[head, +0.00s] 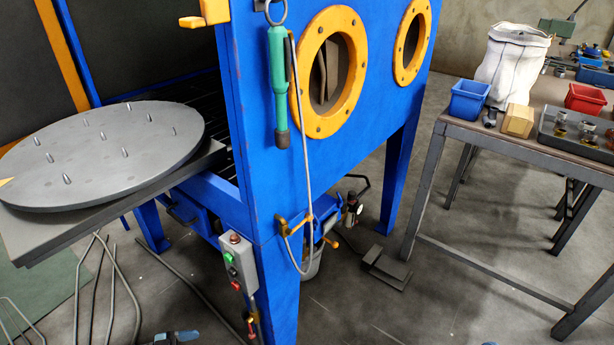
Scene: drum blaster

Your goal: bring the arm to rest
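A small grey and blue part (175,337) at the bottom edge, left of the middle, looks like the tip of my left gripper; the rest is cut off. Only a tiny dark sliver (488,343) shows at the bottom edge on the right, perhaps my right gripper. I cannot see the fingers of either well enough to tell open from shut. Neither tip visibly touches anything. The blue blasting cabinet (340,130) stands in the middle with two yellow-rimmed round ports. A green-handled tool (278,85) hangs on its front corner.
A round grey turntable (100,150) with several upright pegs juts out at the left. A control box (238,262) is on the cabinet's front leg. A workbench (470,130) at the right holds a blue bin (467,100), a red bin (585,98) and a white sack (510,65). A foot pedal (387,268) lies on the floor.

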